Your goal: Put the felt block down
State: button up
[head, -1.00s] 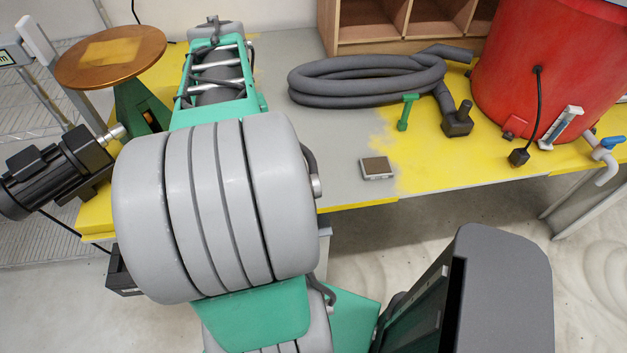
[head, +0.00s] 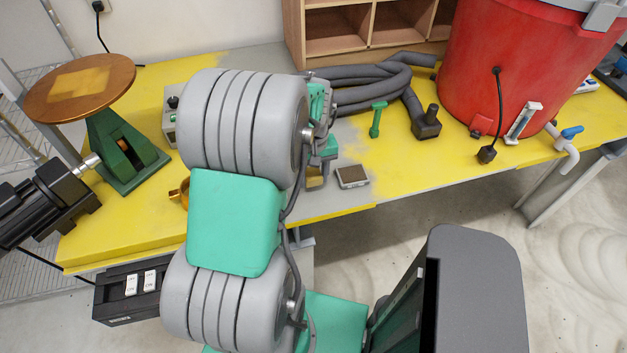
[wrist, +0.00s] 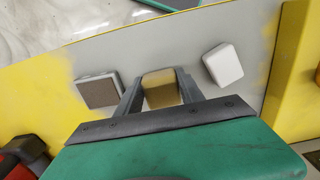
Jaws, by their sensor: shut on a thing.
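My gripper (wrist: 157,84) is shut on a mustard-tan block, which I take as the felt block (wrist: 160,90); one finger lies on each side of it. In the wrist view the block is over the grey part of the tabletop. I cannot tell whether its underside touches the table. In the head view the felt block (head: 315,178) shows small beside my arm, close to the table's front edge; my arm hides most of the gripper.
A brown-topped pale block (head: 352,176) lies close to the right. A white block (wrist: 223,63) lies on the other side, hidden in the head view. A green tool (head: 377,119), grey hose (head: 365,95) and red barrel (head: 500,75) stand beyond. The worktable (head: 420,170) is clear along its front right.

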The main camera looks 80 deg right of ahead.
aim_at(314, 184)
jog(key=shift+f, duration=1.8)
jog(key=o, duration=1.2)
jog(key=shift+r, duration=0.1)
